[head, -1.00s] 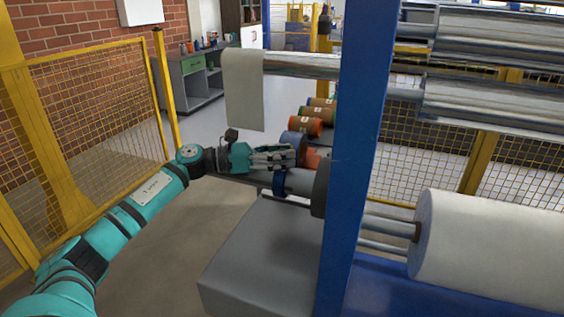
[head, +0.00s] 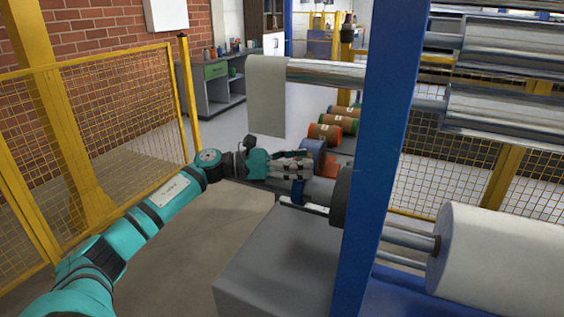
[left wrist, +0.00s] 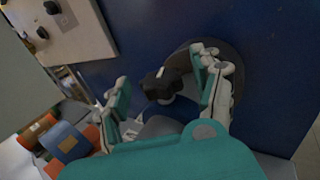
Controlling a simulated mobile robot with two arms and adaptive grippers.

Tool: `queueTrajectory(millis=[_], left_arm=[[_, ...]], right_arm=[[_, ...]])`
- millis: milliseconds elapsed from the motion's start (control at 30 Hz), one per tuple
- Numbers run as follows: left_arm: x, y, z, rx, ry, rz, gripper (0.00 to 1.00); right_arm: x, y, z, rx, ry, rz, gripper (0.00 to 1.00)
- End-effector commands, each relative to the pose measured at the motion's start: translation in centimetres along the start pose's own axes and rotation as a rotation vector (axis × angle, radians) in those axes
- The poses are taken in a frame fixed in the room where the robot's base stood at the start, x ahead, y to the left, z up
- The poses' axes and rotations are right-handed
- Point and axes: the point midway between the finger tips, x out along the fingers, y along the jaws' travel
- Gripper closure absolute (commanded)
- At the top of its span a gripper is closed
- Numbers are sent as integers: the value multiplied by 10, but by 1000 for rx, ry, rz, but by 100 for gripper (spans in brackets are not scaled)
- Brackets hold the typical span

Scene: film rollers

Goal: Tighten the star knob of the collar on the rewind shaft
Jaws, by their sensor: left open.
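The rewind shaft (head: 322,190) is a grey bar that runs left from a dark round flange (head: 340,198) at the blue post. The blue collar (head: 298,192) sits around the shaft near its free end. My left gripper (head: 310,165) is just above the collar. In the left wrist view the black star knob (left wrist: 162,84) shows between the two spread fingers of my left gripper (left wrist: 163,88), with gaps on both sides. The fingers do not touch it visibly. The knob is hidden by the gripper in the head view. My right gripper is out of view.
A blue post (head: 382,150) stands close right of the shaft. A grey cabinet (head: 275,270) lies below it. A white roll (head: 505,255) is on the right, beyond the post. Several coloured rolls (head: 325,133) lie behind. Yellow mesh fencing (head: 110,115) stands at left.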

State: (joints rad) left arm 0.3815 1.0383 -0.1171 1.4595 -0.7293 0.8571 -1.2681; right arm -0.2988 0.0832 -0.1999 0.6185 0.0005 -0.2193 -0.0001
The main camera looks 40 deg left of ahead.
Motion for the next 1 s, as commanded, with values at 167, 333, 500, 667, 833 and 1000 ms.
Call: queueTrajectory(millis=[167, 333, 500, 667, 833, 1000], left_arm=[[-30, 0, -2, 0, 6, 2, 34], [-64, 0, -2, -2, 5, 2, 34], [-91, 0, -2, -3, 4, 1, 34], [-107, 0, -1, 0, 2, 1, 34], [-113, 0, 0, 1, 1, -1, 34], [-113, 0, 0, 1, 1, -1, 34]], right_arm=[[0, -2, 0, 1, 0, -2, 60], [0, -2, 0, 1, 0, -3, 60], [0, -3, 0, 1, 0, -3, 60], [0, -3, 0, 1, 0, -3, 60], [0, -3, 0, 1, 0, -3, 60], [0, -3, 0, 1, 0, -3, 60]])
